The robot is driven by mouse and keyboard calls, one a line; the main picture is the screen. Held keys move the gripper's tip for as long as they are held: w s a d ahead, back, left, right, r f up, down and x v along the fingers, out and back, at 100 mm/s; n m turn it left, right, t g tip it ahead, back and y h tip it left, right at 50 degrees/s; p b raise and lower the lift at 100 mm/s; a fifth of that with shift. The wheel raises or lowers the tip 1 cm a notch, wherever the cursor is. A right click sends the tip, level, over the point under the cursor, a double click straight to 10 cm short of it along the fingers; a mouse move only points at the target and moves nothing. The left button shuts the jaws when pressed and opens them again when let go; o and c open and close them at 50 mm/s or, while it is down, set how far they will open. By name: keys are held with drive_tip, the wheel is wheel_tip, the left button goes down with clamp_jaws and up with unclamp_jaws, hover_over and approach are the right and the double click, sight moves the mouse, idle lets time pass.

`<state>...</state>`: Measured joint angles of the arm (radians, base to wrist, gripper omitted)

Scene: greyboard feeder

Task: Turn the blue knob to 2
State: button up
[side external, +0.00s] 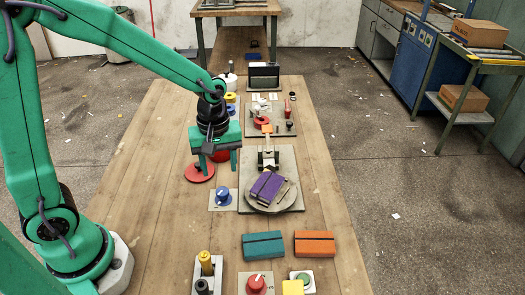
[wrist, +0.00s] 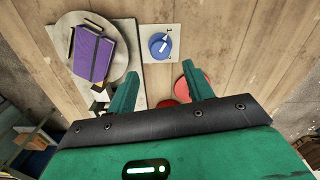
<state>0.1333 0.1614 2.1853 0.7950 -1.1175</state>
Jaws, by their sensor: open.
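The blue knob (side external: 222,194) sits on a pale square plate (side external: 214,206) on the wooden table, left of a round grey turntable. In the wrist view the knob (wrist: 158,49) is at upper centre and bears a white pointer line; small dark marks show on its plate, too small to read. My gripper (side external: 218,165) is above the table, behind the knob in the side view. In the wrist view my gripper (wrist: 160,80) has its green fingers spread apart with nothing between them, and the knob lies beyond the fingertips, not touched.
A purple book (side external: 268,186) lies on the turntable (side external: 259,207) beside the knob. A red disc (side external: 197,176) is on the table near my gripper. Teal (side external: 263,245) and orange (side external: 314,244) boxes lie in front. Bare wood lies left of the knob.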

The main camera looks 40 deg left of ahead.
sight(222, 191)
drive_tip(key=shift+f, duration=3.9)
drive_tip(key=shift+c, duration=0.2)
drive_tip(key=c, duration=0.9)
